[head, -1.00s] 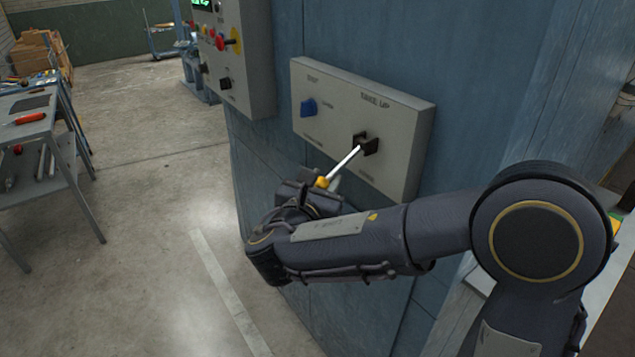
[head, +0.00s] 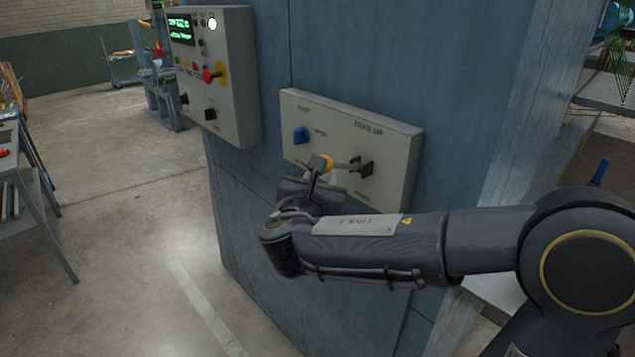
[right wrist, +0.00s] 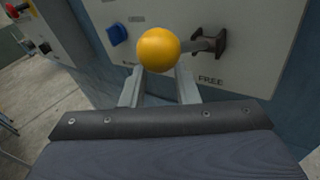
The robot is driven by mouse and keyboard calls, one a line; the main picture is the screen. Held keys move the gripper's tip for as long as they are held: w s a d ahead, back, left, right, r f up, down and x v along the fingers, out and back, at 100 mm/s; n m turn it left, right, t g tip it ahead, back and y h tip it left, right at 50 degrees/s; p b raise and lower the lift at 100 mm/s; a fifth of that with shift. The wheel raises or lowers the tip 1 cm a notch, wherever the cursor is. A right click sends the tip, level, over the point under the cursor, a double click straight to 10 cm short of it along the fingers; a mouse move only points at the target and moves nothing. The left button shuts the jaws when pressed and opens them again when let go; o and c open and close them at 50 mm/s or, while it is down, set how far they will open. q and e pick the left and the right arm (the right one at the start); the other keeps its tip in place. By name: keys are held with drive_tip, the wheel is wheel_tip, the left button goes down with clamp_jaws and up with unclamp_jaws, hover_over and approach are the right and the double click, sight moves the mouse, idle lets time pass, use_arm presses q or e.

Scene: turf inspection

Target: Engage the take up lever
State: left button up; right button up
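The take up lever (head: 345,165) sticks out left from its dark pivot on a grey panel (head: 395,190) and lies about level. "TAKE UP" is printed above it and "FREE" below it in the right wrist view. Its yellow ball knob (right wrist: 158,48) is at the fingertips of my right gripper (right wrist: 160,78). The fingers are apart by about the knob's width, one on each side, and seem closed on it; the knob hides their tips. In the head view the right gripper (head: 317,172) is at the knob. My left gripper is not in view.
A blue knob (head: 301,135) sits left of the lever on the same panel. A control box (head: 222,75) with a red knob and green display hangs further left. The blue machine wall is close behind. A grey worktable (head: 35,190) stands at left; the floor between is clear.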

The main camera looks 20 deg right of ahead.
drive_tip(key=o, duration=0.5)
drive_tip(key=shift+f, duration=0.1)
drive_tip(key=shift+c, duration=0.2)
drive_tip(key=b+v, duration=0.2)
drive_tip(key=v, duration=0.6)
drive_tip(key=shift+c, duration=0.2)
